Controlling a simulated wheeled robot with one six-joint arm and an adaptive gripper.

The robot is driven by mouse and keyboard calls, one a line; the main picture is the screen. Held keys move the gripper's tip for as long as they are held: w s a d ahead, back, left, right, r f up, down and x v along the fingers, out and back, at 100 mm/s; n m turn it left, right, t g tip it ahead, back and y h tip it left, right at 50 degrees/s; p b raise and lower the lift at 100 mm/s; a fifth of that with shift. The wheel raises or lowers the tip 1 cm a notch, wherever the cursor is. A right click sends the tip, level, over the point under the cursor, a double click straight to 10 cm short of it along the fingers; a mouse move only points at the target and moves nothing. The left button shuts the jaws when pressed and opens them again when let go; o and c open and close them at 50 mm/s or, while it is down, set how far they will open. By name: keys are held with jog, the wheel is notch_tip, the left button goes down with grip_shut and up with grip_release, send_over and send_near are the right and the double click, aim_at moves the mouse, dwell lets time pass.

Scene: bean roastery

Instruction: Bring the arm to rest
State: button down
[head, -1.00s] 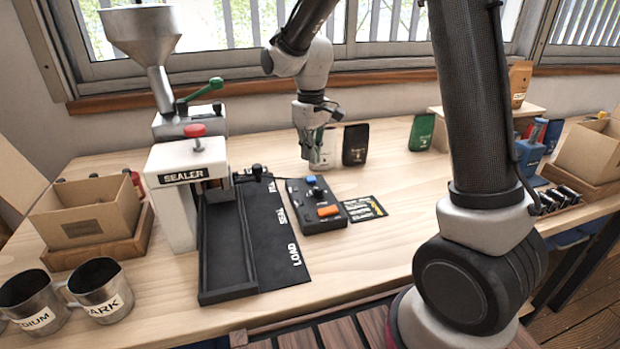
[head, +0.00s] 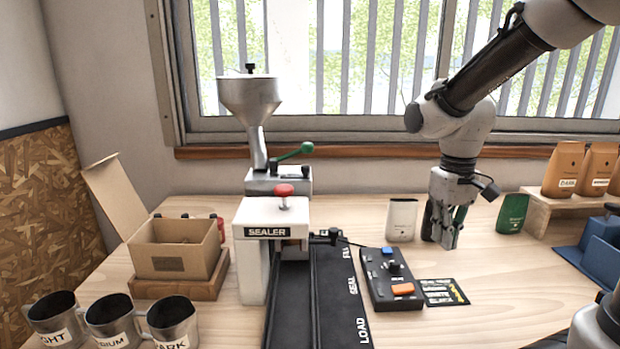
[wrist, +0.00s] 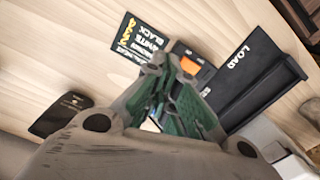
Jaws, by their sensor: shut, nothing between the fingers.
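My gripper (head: 441,238) points down over the table's back half in the head view, right of the white pouch and behind the label card. Its fingers are together and hold nothing. In the wrist view the green-padded fingers (wrist: 172,95) meet near the middle, in front of the control box with the orange button. My arm reaches in from the upper right of the head view.
The control box (head: 392,293), a white pouch (head: 402,219) and a green pouch (head: 512,213) stand near my gripper. A label card (head: 441,292) lies in front. The sealer (head: 266,250), an open carton (head: 175,255) and several metal cups (head: 173,322) are at left.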

jog(key=s+d+r+m+t, duration=0.3)
jog(key=s+d+r, duration=0.4)
jog(key=s, duration=0.6)
jog(key=shift+d+r+t, duration=0.4)
jog(key=shift+r+t, duration=0.2)
jog(key=shift+t, duration=0.3)
jog(key=shift+s+a, duration=0.1)
jog(key=shift+s, duration=0.05)
